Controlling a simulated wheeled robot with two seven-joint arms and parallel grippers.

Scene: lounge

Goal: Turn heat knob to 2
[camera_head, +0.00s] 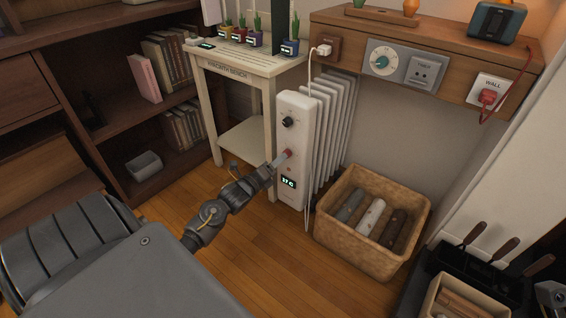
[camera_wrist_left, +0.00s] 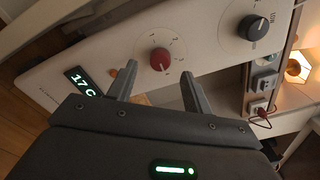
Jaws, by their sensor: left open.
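The white heater panel (camera_head: 296,190) stands upright in front of ribbed radiator fins. It carries a red knob (camera_head: 288,153) and, above that, a black knob (camera_head: 287,122). In the left wrist view the red knob (camera_wrist_left: 160,59) has a dial of small marks around it, and the black knob (camera_wrist_left: 256,26) sits at upper right. The labels are too small to tell which is the heat knob. My left gripper (camera_wrist_left: 158,82) is open, its fingers pointing at the red knob, which shows between and just beyond the tips. In the head view my left gripper (camera_head: 280,161) partly covers the panel's left edge.
A lit display (camera_wrist_left: 84,82) reads 17 C below the red knob. A wicker basket (camera_head: 345,242) with rolled items stands right of the heater. A small bench (camera_head: 245,67) with potted plants is behind left. A wall shelf (camera_head: 450,62) carries a timer dial and a plug.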

